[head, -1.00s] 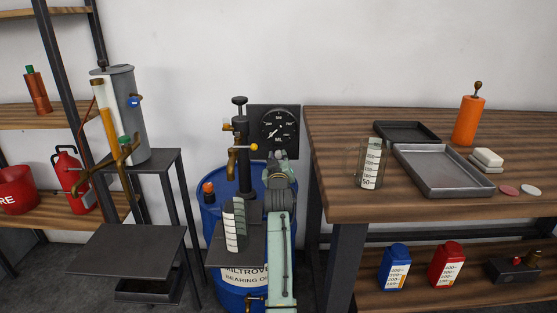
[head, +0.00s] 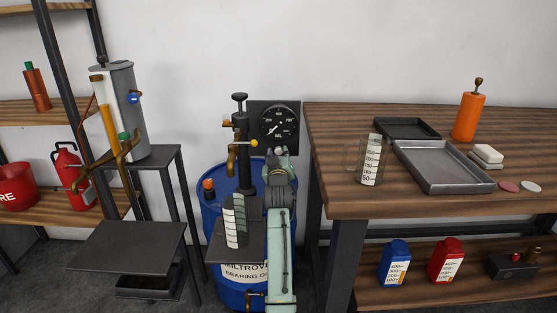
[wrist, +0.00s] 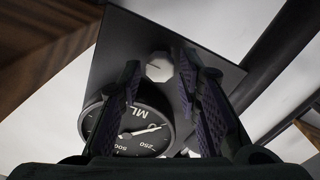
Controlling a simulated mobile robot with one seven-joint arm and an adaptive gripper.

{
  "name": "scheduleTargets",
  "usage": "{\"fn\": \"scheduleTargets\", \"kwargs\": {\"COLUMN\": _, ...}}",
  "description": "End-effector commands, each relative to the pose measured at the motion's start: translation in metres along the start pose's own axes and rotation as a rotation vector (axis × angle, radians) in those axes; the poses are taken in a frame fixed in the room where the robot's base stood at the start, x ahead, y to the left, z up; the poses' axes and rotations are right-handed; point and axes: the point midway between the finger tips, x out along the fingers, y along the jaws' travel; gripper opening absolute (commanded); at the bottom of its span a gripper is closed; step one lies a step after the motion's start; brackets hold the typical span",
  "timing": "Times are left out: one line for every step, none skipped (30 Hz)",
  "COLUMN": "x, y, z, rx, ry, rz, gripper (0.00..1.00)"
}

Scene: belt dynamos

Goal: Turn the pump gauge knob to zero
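The pump gauge (head: 279,121) is a round black dial marked ML on a dark square panel behind the blue drum. In the wrist view the dial (wrist: 125,128) appears upside down. Its pale needle points close to the 0 mark, but I cannot read it exactly. A small pale faceted knob (wrist: 159,68) is on the same panel, showing between my fingers. My gripper (wrist: 158,63) is open, with one finger on each side of the knob in the picture. I cannot tell whether either finger touches it. In the head view my arm hides the fingertips.
The black pump column with a brass spout (head: 241,145) stands just left of the gauge on the blue drum (head: 213,190). The wooden table (head: 330,150) is close on the right.

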Motion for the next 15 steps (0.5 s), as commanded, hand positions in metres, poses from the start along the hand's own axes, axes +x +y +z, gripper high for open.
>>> {"fn": "scheduleTargets", "kwargs": {"x": -0.004, "y": 0.000, "z": 0.001, "rx": 0.000, "ry": 0.000, "rz": 0.000, "gripper": 0.31}}
{"fn": "scheduleTargets", "kwargs": {"x": -0.006, "y": 0.000, "z": 0.001, "rx": 0.000, "ry": 0.000, "rz": 0.000, "gripper": 0.31}}
{"fn": "scheduleTargets", "kwargs": {"x": -0.011, "y": 0.000, "z": 0.001, "rx": 0.000, "ry": 0.000, "rz": 0.000, "gripper": 0.31}}
{"fn": "scheduleTargets", "kwargs": {"x": -0.015, "y": 0.000, "z": 0.001, "rx": 0.000, "ry": 0.000, "rz": 0.000, "gripper": 0.31}}
{"fn": "scheduleTargets", "kwargs": {"x": -0.021, "y": 0.000, "z": 0.001, "rx": 0.000, "ry": 0.000, "rz": 0.000, "gripper": 0.31}}
{"fn": "scheduleTargets", "kwargs": {"x": -0.028, "y": 0.000, "z": 0.001, "rx": 0.000, "ry": 0.001, "rz": 0.001, "gripper": 0.31}}
{"fn": "scheduleTargets", "kwargs": {"x": -0.034, "y": 0.000, "z": 0.002, "rx": 0.000, "ry": 0.000, "rz": 0.000, "gripper": 0.31}}
{"fn": "scheduleTargets", "kwargs": {"x": -0.040, "y": 0.000, "z": 0.002, "rx": 0.000, "ry": 0.000, "rz": 0.000, "gripper": 0.31}}
{"fn": "scheduleTargets", "kwargs": {"x": -0.049, "y": 0.000, "z": 0.002, "rx": 0.000, "ry": 0.000, "rz": 0.000, "gripper": 0.31}}
{"fn": "scheduleTargets", "kwargs": {"x": -0.056, "y": 0.000, "z": 0.002, "rx": 0.000, "ry": 0.000, "rz": 0.000, "gripper": 0.31}}
{"fn": "scheduleTargets", "kwargs": {"x": -0.062, "y": -0.001, "z": 0.002, "rx": 0.000, "ry": 0.000, "rz": 0.000, "gripper": 0.31}}
{"fn": "scheduleTargets", "kwargs": {"x": -0.070, "y": 0.000, "z": 0.001, "rx": 0.000, "ry": 0.000, "rz": 0.000, "gripper": 0.31}}
{"fn": "scheduleTargets", "kwargs": {"x": -0.076, "y": -0.001, "z": 0.001, "rx": 0.000, "ry": -0.001, "rz": 0.000, "gripper": 0.31}}
{"fn": "scheduleTargets", "kwargs": {"x": -0.082, "y": 0.000, "z": 0.001, "rx": 0.000, "ry": 0.000, "rz": 0.000, "gripper": 0.31}}
{"fn": "scheduleTargets", "kwargs": {"x": -0.090, "y": -0.001, "z": 0.001, "rx": 0.001, "ry": -0.001, "rz": 0.000, "gripper": 0.31}}
